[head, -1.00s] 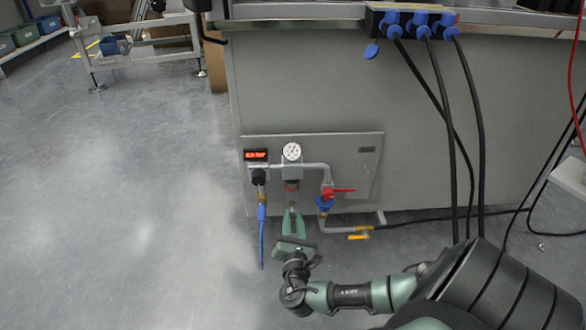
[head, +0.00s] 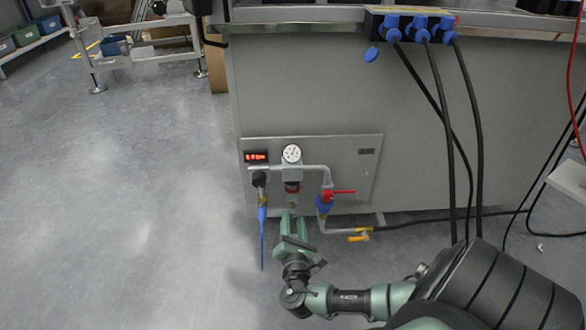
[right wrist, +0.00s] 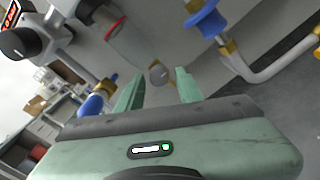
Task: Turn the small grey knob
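The small grey knob (right wrist: 158,74) is a short round piece at the lower end of the filter bowl (right wrist: 128,40) in the right wrist view. In the head view it is tiny and hard to make out below the red-banded regulator (head: 292,187). My right gripper (head: 292,214) points up toward it from below. In the right wrist view its two green fingers (right wrist: 159,78) are apart, with the knob showing in the gap between their tips. Nothing is held, and I cannot tell any contact. My left gripper is in neither view.
A gauge (head: 292,153), a black knob (head: 259,178) with a blue hose (head: 262,235), and a red-handled valve (head: 340,192) surround the spot. A yellow-handled valve (head: 358,238) sits lower right. The floor at left is clear.

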